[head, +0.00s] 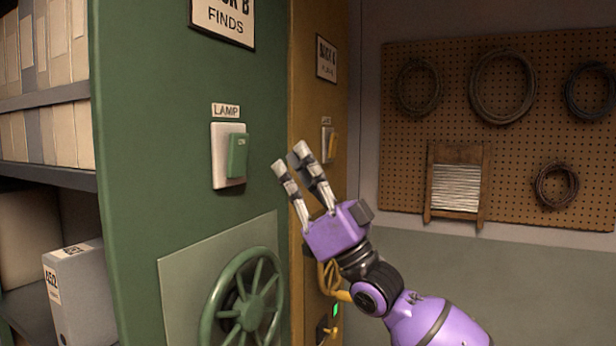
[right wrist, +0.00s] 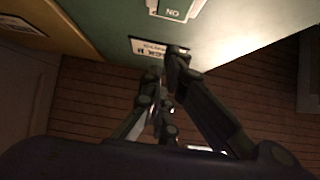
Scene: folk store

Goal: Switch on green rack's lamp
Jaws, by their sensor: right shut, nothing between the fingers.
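The green rack (head: 180,110) stands left of centre in the head view. Its lamp switch is a green rocker (head: 238,156) on a white plate under a LAMP label (head: 226,111). In the right wrist view the green rocker (right wrist: 172,13) is at the top edge, its lettering upside down and seeming to read ON. I cannot tell whether it is pressed. My right gripper (head: 291,158) is shut and empty. In the head view its fingertips are to the right of the rocker, apart from it. The right wrist view also shows the fingers (right wrist: 167,68). My left gripper is not in view.
A green handwheel (head: 245,305) sticks out below the switch. A yellow rack (head: 300,60) with a similar switch (head: 332,146) stands just right of the green one. Shelves with files (head: 50,90) are at left. A pegboard (head: 530,130) with coils hangs at right.

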